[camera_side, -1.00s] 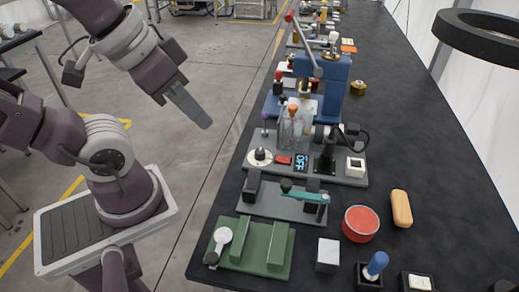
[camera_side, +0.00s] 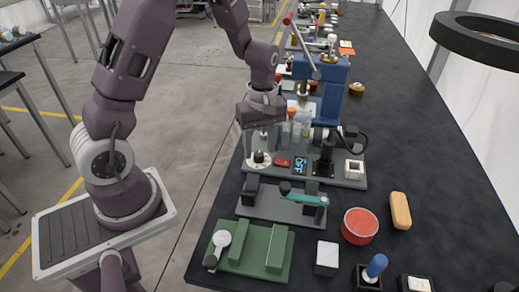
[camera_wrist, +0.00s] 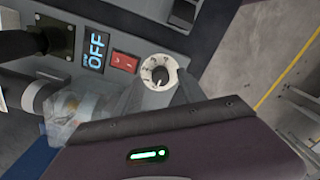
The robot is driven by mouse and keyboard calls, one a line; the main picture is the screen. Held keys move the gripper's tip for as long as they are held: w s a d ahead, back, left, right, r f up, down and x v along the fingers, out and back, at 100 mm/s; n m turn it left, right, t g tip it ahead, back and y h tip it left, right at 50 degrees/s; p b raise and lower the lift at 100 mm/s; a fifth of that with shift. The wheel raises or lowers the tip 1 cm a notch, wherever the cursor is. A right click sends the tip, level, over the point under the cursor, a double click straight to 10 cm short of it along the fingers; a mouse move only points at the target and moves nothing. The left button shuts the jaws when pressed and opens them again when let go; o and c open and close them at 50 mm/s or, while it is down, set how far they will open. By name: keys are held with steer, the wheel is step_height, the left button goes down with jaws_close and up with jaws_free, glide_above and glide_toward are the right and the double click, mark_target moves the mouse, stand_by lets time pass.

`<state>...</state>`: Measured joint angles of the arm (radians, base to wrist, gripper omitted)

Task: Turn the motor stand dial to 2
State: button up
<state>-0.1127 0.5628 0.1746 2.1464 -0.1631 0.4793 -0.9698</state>
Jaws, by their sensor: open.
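The motor stand (camera_side: 344,178) is a grey base on the dark table. Its dial (camera_side: 259,159), white with a dark centre knob, sits at the stand's left end. In the wrist view the dial (camera_wrist: 166,64) shows small markings around the knob, too small to read surely. The display (camera_side: 300,164) reads OFF, and also in the wrist view (camera_wrist: 95,47). My gripper (camera_side: 260,145) points down just above the dial, open. In the wrist view my fingers (camera_wrist: 158,88) lie either side below the dial, apparently not touching the knob.
A red switch (camera_side: 282,162) lies between dial and display. Clear bottles (camera_side: 300,128) stand close behind my gripper. A blue press (camera_side: 334,84) rises farther back. A grey fixture with a teal handle (camera_side: 303,198) and a green fixture (camera_side: 253,248) are in front.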

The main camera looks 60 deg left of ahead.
steer(key=shift+f, duration=0.7)
jaws_close()
steer(key=shift+m, duration=0.3)
steer(key=m, duration=0.3)
steer(key=shift+s+m, duration=0.1)
steer(key=shift+m, duration=0.3)
steer(key=m, duration=0.4)
steer(key=shift+m, duration=0.3)
steer(key=m, duration=0.4)
steer(key=shift+m, duration=2.4)
